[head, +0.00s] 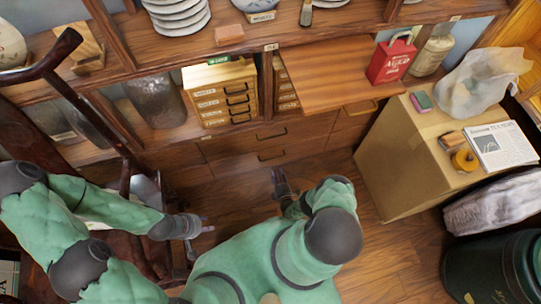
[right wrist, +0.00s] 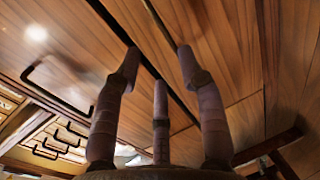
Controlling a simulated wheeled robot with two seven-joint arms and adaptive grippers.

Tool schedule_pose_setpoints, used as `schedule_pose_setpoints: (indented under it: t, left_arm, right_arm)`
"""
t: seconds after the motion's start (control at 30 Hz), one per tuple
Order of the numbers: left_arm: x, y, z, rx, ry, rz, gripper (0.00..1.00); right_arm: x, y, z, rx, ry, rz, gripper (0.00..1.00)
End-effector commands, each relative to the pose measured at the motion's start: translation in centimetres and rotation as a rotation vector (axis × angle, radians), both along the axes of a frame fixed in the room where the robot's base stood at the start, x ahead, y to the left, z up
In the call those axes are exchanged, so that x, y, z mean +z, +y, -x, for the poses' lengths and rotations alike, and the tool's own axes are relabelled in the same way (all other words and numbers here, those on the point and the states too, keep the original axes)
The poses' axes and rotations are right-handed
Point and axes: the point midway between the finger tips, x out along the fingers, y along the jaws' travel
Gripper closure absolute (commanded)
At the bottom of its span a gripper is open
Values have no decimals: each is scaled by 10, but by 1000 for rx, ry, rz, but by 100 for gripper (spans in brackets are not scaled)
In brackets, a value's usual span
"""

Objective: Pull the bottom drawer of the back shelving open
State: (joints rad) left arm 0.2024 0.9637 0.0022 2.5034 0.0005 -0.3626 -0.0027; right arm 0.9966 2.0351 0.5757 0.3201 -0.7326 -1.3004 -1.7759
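The back shelving (head: 130,45) has wooden drawers along its base, and they look shut. My left gripper (head: 205,226) is open and empty, over the floor at left.
A cardboard box (head: 385,165) bearing a newspaper (head: 503,145) stands right of the drawers. A dark wooden chair (head: 40,70) is at the left. A small drawer cabinet (head: 222,92) sits on the shelf above.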

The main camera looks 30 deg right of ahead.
Motion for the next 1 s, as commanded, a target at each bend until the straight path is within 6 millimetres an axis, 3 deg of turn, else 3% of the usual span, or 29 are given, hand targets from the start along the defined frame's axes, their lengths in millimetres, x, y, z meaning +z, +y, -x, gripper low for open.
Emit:
schedule_pose_setpoints:
  t: [0.6, 1.0]
  left_arm:
    - [-39, 0, 0, 0, 0, 0, 60]
    - [-42, 0, 0, 0, 0, 0, 60]
  right_arm:
    - [-21, -21, -89, 3, 0, -2, 60]
    - [-21, -24, -99, 0, 1, -2, 60]
